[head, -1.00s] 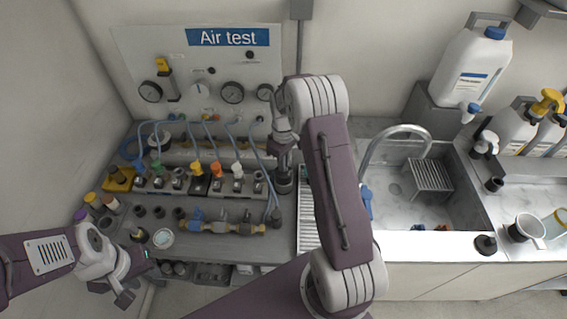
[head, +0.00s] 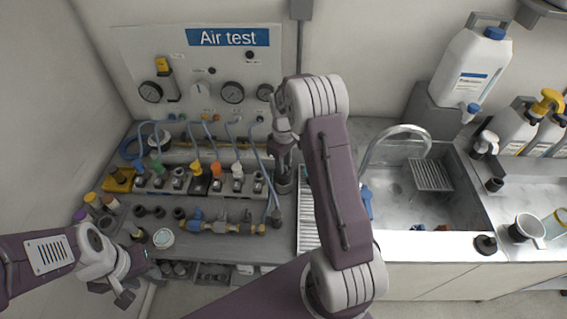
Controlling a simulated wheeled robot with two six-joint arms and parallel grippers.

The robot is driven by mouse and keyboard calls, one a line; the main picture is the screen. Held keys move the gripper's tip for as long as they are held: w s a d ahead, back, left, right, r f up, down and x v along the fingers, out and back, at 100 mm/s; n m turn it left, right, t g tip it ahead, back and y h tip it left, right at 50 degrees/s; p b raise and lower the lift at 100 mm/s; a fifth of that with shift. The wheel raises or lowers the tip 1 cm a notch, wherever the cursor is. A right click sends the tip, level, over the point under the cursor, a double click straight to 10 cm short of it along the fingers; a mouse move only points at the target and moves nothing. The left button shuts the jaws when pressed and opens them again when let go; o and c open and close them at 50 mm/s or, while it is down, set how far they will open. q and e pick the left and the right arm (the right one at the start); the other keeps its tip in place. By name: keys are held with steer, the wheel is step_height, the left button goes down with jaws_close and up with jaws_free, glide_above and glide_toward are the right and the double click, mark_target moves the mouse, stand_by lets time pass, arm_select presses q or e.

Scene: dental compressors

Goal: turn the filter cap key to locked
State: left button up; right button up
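A dark upright cylinder (head: 284,184) stands at the right end of the bench, and it may be the filter whose cap the task names. My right gripper (head: 284,158) points down directly above it, at or very close to its top. The fingers are small and dark here, so I cannot tell whether they are shut on anything. No key or lock marking can be made out. My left gripper (head: 138,280) is at the lower left, in front of the bench edge, with its fingers apart and nothing visible between them.
A bench (head: 240,250) carries a valve row with blue hoses, a brass fitting assembly (head: 222,228), a round white-lidded pot (head: 163,238) and several small caps. A gauge panel (head: 205,75) stands behind. A sink (head: 410,190) with a tap is to the right of my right arm.

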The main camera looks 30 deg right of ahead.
step_height(320, 180, up, 9)
stand_by(0.3)
step_height(320, 180, down, 9)
steer(key=p, duration=0.4)
steer(key=shift+p, duration=0.35)
jaws_close()
